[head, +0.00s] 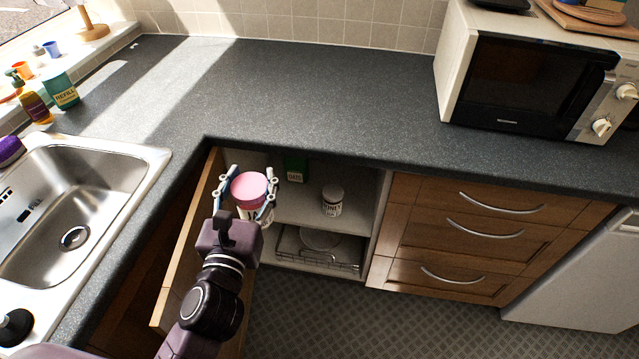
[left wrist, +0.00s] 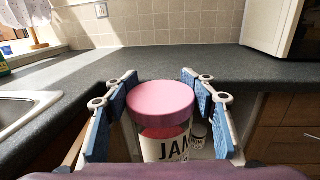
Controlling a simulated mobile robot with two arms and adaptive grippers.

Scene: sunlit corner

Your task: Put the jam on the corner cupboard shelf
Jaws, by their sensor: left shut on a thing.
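The jam jar (head: 249,190) has a pink lid and a white label. It also shows in the left wrist view (left wrist: 163,120), upright, with "JAM" partly readable. My left gripper (head: 250,196) is shut on the jar, with a blue-padded finger on each side. It holds the jar in front of the open corner cupboard. The cupboard shelf (head: 292,209) is visible behind and to the right of the jar. My right gripper is in neither view.
On the shelf stand a green box (head: 295,168) and a white jar with a dark label (head: 332,200). A wire rack (head: 318,250) is below. The open cupboard door (head: 186,245) is left of my arm. The dark worktop (head: 300,95) overhangs the opening.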

